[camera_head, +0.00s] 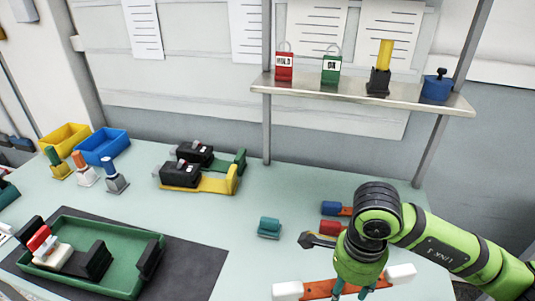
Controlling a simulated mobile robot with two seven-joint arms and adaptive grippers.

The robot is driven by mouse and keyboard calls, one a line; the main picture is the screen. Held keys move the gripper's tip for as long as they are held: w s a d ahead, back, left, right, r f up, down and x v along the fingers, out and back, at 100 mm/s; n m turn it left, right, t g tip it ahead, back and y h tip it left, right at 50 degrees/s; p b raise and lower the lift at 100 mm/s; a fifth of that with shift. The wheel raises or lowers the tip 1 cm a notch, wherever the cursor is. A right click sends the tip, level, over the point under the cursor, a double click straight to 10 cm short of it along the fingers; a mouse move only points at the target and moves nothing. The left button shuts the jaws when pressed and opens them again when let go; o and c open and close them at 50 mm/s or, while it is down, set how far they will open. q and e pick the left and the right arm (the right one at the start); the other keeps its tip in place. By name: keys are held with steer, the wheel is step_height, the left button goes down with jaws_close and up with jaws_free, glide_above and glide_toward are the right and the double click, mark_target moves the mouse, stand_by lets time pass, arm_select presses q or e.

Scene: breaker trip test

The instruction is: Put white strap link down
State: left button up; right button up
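The white strap link (318,289) is an orange-red bar with a white block at each end, at the bottom right of the head view. My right gripper (352,291) comes down over its middle with a finger on either side and appears shut on it. The link lies across the gripper, tilted up to the right in the picture. The gripper hides the bar's middle. I cannot tell how far the link is above the table. My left gripper is not in view.
A blue-ended link (331,208) and a black-ended link (314,240) lie just behind my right gripper, partly hidden. A teal block (269,227) stands to their left. A green tray (128,282) with several blocks sits on a dark mat (205,262).

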steer(key=n, duration=0.3)
steer(key=r+n, duration=0.1)
steer(key=shift+w+d, duration=0.25)
steer(key=shift+w, duration=0.1)
steer(key=n, duration=0.4)
steer(key=shift+w+d+r+n, duration=0.25)
steer(key=shift+r+n, duration=0.1)
steer(key=shift+n, duration=0.05)
steer(key=n, duration=0.4)
steer(key=shift+w+d+r, duration=0.2)
steer(key=shift+w+r, duration=0.05)
steer(key=shift+r, duration=0.15)
steer(key=n, duration=0.4)
steer(key=shift+w+d+r, duration=0.25)
steer(key=shift+r, duration=0.15)
steer(key=shift+a, duration=0.15)
